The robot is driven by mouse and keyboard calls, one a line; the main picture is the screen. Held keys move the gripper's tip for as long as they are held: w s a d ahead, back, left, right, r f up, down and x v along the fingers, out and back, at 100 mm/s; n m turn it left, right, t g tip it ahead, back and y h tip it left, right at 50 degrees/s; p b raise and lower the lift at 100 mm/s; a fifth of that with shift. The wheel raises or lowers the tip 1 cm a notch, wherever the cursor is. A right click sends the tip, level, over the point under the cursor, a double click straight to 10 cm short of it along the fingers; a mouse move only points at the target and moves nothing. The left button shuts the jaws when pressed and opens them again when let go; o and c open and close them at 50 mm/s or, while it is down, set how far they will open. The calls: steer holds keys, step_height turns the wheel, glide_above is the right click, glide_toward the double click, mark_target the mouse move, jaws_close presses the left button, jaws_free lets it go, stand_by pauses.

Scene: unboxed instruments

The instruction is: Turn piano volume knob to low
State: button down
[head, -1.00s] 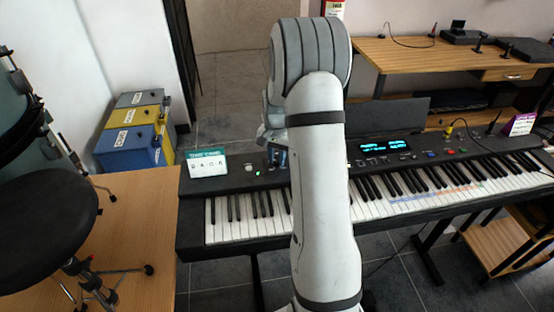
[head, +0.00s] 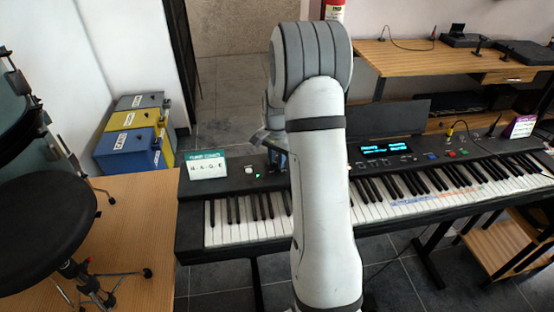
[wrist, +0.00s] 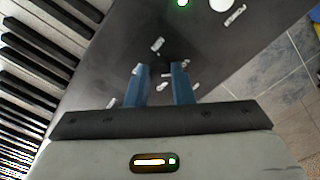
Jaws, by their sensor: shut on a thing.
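The piano (head: 225,240) is a long black keyboard with white and black keys. My gripper (head: 277,160) is lowered to the left part of its top panel, partly hidden behind my own arm. In the wrist view, the two blue fingers of my gripper (wrist: 160,70) point down at the dark panel and are shut on the volume knob. The knob is black on black and can hardly be made out between the fingers. Small white marks lie around the fingertips. In the head view the knob is hidden, and its setting cannot be read.
A white button and green light (wrist: 182,3) sit beyond the fingers. A small sign card (head: 207,166) stands on the piano's left end. The lit display (head: 387,148) is right of my arm. A stool (head: 50,235) and stacked boxes (head: 135,140) are at left.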

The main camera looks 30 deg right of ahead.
steer(key=c, duration=1.3)
jaws_free()
steer(key=shift+o, duration=0.2)
step_height(320, 180, up, 8)
steer(key=shift+f, duration=0.25)
steer(key=shift+r, duration=0.15)
